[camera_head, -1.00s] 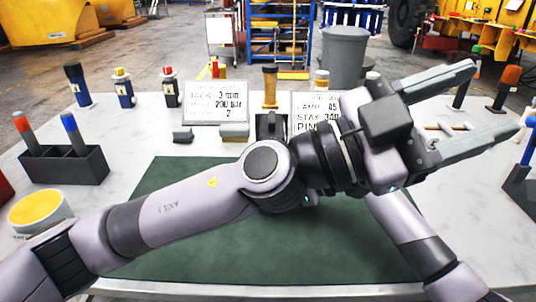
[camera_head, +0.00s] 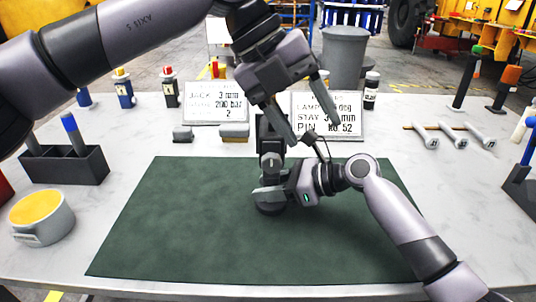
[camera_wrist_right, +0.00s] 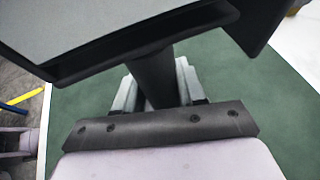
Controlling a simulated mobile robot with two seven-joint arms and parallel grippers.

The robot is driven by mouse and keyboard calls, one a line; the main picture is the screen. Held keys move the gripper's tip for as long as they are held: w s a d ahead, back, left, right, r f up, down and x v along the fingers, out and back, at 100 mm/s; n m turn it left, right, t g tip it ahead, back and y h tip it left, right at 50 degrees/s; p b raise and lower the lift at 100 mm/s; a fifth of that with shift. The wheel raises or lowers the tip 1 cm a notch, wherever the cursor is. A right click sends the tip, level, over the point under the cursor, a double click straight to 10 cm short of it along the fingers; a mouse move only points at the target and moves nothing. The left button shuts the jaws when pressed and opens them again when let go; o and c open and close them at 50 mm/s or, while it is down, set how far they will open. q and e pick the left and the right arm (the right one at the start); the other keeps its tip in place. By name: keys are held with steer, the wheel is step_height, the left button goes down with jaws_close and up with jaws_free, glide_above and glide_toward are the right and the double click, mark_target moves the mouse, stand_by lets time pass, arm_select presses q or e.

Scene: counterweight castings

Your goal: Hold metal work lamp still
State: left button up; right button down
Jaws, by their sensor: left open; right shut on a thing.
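The metal work lamp (camera_head: 268,128) stands upright near the back middle of the green mat (camera_head: 170,225). Its dark head rises in front of the sign boards and its round base is partly hidden. My right gripper (camera_head: 270,193) comes in from the right, shut on the lamp's stem low down. In the right wrist view the stem of the lamp (camera_wrist_right: 153,78) passes between the fingers of that gripper (camera_wrist_right: 160,88), under the wide dark head. My left gripper (camera_head: 309,120) is open and empty, above and just right of the lamp head, fingers pointing down.
Two sign boards (camera_head: 215,102) (camera_head: 345,122) stand behind the lamp. The mat's front is clear.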

mark_target(268, 157)
arm_select(q)
steer(key=w+a+r+y, duration=0.2)
steer(key=a+r+y, duration=0.15)
steer(key=a, duration=0.45)
steer(key=shift+t, duration=0.4)
steer(key=x, duration=1.1)
steer(key=shift+f, duration=0.3)
steer(key=c, duration=1)
